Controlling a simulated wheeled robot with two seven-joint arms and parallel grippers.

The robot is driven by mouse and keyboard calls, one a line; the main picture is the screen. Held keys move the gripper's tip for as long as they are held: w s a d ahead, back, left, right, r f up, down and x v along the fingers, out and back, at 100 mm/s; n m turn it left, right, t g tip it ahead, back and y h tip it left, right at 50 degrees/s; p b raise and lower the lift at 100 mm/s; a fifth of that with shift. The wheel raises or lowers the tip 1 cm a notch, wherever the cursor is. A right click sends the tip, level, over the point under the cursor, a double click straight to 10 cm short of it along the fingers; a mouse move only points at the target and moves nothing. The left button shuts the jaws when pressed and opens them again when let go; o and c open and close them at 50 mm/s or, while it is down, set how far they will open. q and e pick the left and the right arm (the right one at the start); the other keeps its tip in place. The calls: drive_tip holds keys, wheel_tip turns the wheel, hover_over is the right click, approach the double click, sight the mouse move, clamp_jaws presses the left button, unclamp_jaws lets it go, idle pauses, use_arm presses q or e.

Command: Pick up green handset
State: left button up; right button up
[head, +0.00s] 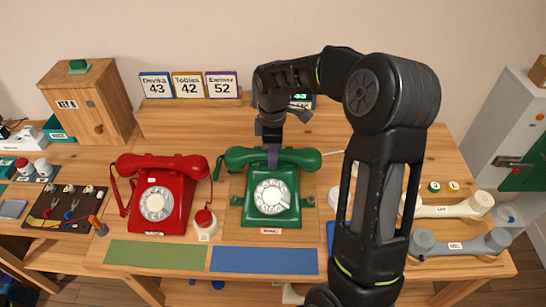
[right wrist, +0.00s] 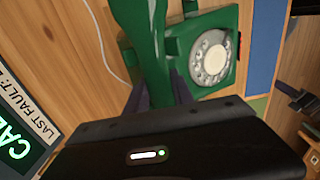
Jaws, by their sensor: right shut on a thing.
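The green handset (head: 240,158) lies across the top of the green dial phone (head: 271,200) in the middle of the table. It also shows in the right wrist view (right wrist: 143,40), with the phone's white dial (right wrist: 209,57) beside it. My right gripper (head: 272,158) reaches down from above and is shut on the middle of the handset. Its fingers are on either side of the grip in the right wrist view (right wrist: 160,88). I cannot tell whether the handset is lifted clear of its cradle. My left gripper is not in view.
A red phone (head: 160,195) stands left of the green one. Cream (head: 455,207) and grey (head: 458,244) handsets lie at the right. Green (head: 155,254) and blue (head: 264,260) mats lie in front. Name cards (head: 188,85) stand behind. A red-topped object (head: 204,222) stands between the phones.

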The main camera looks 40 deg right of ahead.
clamp_jaws()
idle(0.5)
wheel_tip(320, 180, up, 10)
drive_tip(key=shift+b, duration=0.5)
idle(0.4)
